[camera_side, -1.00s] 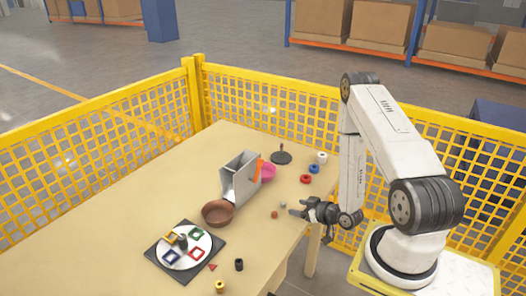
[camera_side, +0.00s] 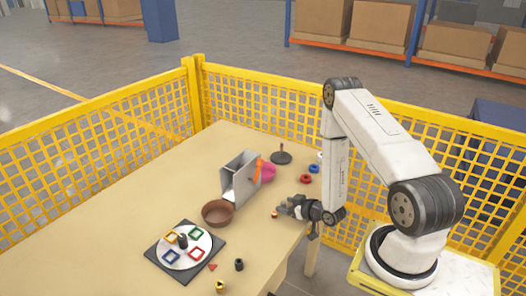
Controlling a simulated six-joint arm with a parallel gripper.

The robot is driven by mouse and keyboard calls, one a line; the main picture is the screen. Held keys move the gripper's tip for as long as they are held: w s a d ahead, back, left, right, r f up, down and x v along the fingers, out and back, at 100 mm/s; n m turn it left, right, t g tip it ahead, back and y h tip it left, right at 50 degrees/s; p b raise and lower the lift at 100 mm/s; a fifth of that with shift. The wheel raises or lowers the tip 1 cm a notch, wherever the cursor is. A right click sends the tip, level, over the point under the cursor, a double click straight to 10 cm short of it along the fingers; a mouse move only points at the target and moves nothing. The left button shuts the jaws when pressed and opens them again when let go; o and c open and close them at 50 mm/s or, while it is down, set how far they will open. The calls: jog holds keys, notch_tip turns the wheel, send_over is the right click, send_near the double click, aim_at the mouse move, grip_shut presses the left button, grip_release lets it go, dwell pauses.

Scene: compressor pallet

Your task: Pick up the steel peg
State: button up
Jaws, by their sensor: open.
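My gripper (camera_side: 284,207) is open, low over the near right part of the table, its fingers pointing left. A small copper-coloured piece (camera_side: 274,215) lies just below and left of the fingertips. A small grey piece, possibly the steel peg, was beside it earlier; the gripper now covers that spot, so I cannot tell whether it lies between the fingers. A dark upright post on a round base (camera_side: 281,156) stands at the back of the table. I see no clearly identifiable steel peg.
A grey metal bin (camera_side: 240,178) and a brown bowl (camera_side: 217,212) stand left of the gripper. Red (camera_side: 306,179) and blue (camera_side: 314,169) rings lie behind it. A round white plate (camera_side: 187,262) with coloured frames, a black cylinder (camera_side: 239,265) and a brass piece (camera_side: 220,287) are at the front.

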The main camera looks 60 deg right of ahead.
dwell(0.3)
grip_shut()
jog(key=shift+r, duration=0.15)
notch_tip(320, 180, up, 10)
jog(key=shift+f, duration=0.2)
dwell(0.8)
dwell(0.6)
